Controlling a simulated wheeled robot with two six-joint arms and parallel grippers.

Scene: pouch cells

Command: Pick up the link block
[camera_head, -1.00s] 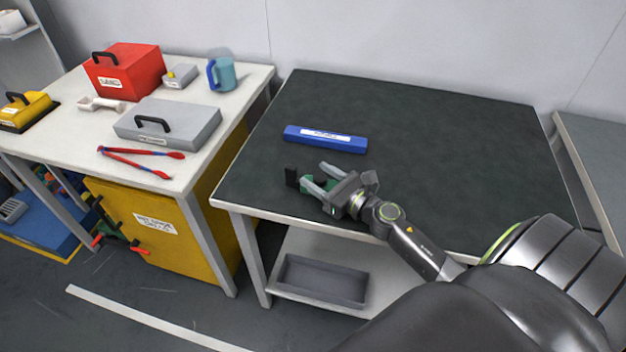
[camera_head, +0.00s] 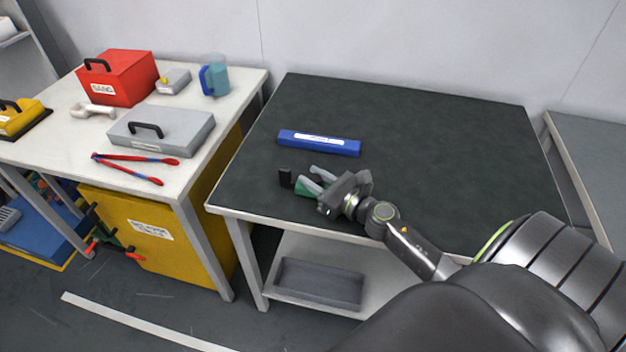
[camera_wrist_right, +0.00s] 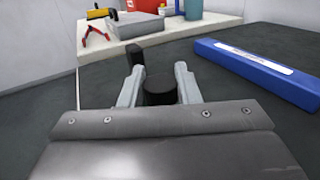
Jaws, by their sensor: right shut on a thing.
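In the right wrist view, a black round part (camera_wrist_right: 159,92) sits between the fingers of my right gripper (camera_wrist_right: 157,72). A black upright part (camera_wrist_right: 135,56) stands just beyond. The palm hides much of the block. I cannot tell whether it is clear of the tabletop. My left gripper is not in view.
A blue labelled bar (camera_head: 319,143) lies just behind the gripper on the dark table (camera_head: 440,130). The table's right and back are clear. The white table (camera_head: 75,150) at left holds a red box (camera_head: 118,78), grey case (camera_head: 160,128), mug (camera_head: 214,78) and red-handled tool (camera_head: 135,163).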

